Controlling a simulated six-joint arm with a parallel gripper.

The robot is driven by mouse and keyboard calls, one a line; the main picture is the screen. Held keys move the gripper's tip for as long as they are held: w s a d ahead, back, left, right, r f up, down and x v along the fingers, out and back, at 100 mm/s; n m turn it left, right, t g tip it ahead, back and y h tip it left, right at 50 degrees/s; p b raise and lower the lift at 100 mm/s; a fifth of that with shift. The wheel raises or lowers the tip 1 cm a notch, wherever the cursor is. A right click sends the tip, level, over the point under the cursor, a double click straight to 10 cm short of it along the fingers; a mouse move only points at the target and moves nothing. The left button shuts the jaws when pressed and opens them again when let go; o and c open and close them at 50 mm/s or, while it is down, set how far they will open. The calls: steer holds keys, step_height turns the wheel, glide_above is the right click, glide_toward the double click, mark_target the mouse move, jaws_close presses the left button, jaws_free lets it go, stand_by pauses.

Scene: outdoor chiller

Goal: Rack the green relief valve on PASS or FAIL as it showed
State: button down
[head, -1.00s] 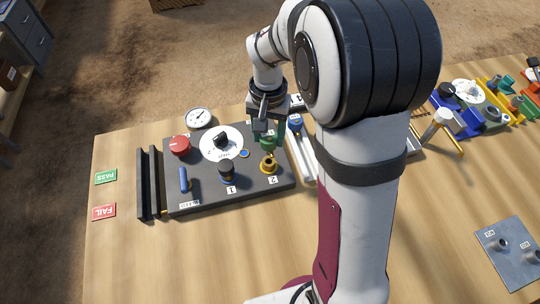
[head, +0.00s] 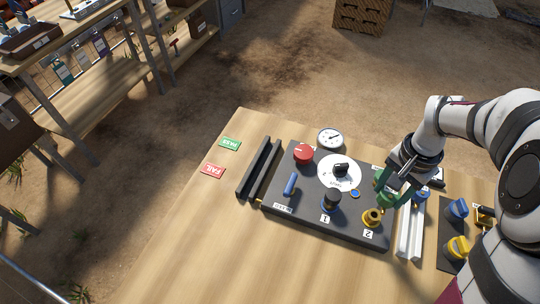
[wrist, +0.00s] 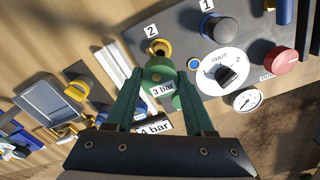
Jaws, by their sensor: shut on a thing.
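The green relief valve (wrist: 158,73) is between the fingers of my gripper (wrist: 160,100) in the wrist view, with a "3 bar" tag across it. In the head view my gripper (head: 392,198) is at the right back of the dark test panel (head: 300,225), with the green valve (head: 386,199) low between its fingers. I cannot tell whether the valve touches the panel. The green PASS label (head: 230,144) and the red FAIL label (head: 212,170) lie at the table's left side, beside a black two-rail rack (head: 256,167).
The panel carries a red knob (head: 303,153), a white SHUT dial (head: 351,181), a blue-handled lever (head: 290,184), a black knob at 1 (head: 331,198) and a brass fitting at 2 (head: 372,217). A gauge (head: 330,138) stands behind it. Pale rails (head: 405,238) lie right. The front-left table is clear.

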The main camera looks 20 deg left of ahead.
mark_target(383, 190)
step_height(383, 190, up, 10)
steer(key=a+n, duration=0.2)
steer(key=n, duration=0.2)
steer(key=w+a+r, duration=0.2)
steer(key=w+a, duration=0.3)
steer(key=w+a+f+m, duration=0.1)
steer(key=w+a+f, duration=0.2)
steer(key=a, duration=0.3)
steer(key=w+a+f, duration=0.3)
steer(key=w+a, duration=0.1)
steer(key=a, duration=0.2)
steer(key=s+a+f+m, duration=0.1)
steer(key=a+f+m, duration=0.2)
steer(key=a+f, duration=0.7)
steer(key=a, duration=0.4)
